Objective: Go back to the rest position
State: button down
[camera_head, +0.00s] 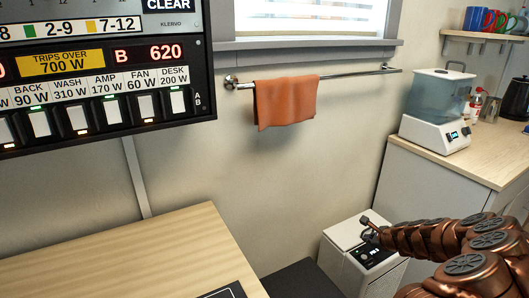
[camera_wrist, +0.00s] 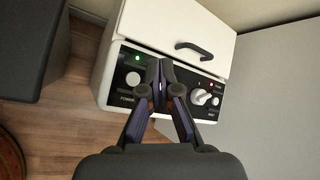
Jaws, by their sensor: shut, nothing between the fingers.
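My gripper (camera_wrist: 162,72) is shut and empty in the wrist view, its fingertips together in front of the dark control panel of a white box-shaped appliance (camera_wrist: 225,40). Whether the tips touch the panel I cannot tell. On the panel, a green light (camera_wrist: 138,58) glows above a round white POWER button (camera_wrist: 133,79) to the left of the fingers. A white knob (camera_wrist: 201,97) and a small red light are to the right. In the head view, my copper-coloured arm reaches from the lower right to the same appliance (camera_head: 341,236), and my gripper (camera_head: 370,231) is small beside its panel.
A wooden table (camera_head: 120,250) fills the lower left. A counter (camera_head: 465,160) with a blue-tanked machine (camera_head: 437,105) stands at the right. A switch panel (camera_head: 100,75) hangs at the upper left. An orange towel (camera_head: 286,102) hangs on a wall rail. A dark block (camera_wrist: 30,45) is left of the appliance.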

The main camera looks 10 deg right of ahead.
jog(key=a+r+n+g+y, duration=0.15)
jog(key=a+r+n, duration=0.35)
jog(key=a, duration=0.5)
jog(key=a+r+n+y, duration=0.3)
jog(key=a+r, duration=0.3)
jog(key=a, duration=0.4)
jog(key=s+a+r+n+g+y, duration=0.1)
jog(key=s+a+r+n+g, duration=0.4)
jog(key=s+a+n, duration=0.65)
jog(key=s+r+n+g+h, duration=0.2)
jog(key=s+n+g+h, duration=0.4)
jog(key=s, duration=2.6)
notch_tip(320, 180, up, 21)
jog(key=d+n+t+p, duration=0.1)
jog(key=p, duration=1.8)
jog(key=shift+s+p, duration=0.4)
jog(key=shift+s, duration=0.05)
jog(key=shift+f+t, duration=0.15)
jog(key=shift+t, duration=0.1)
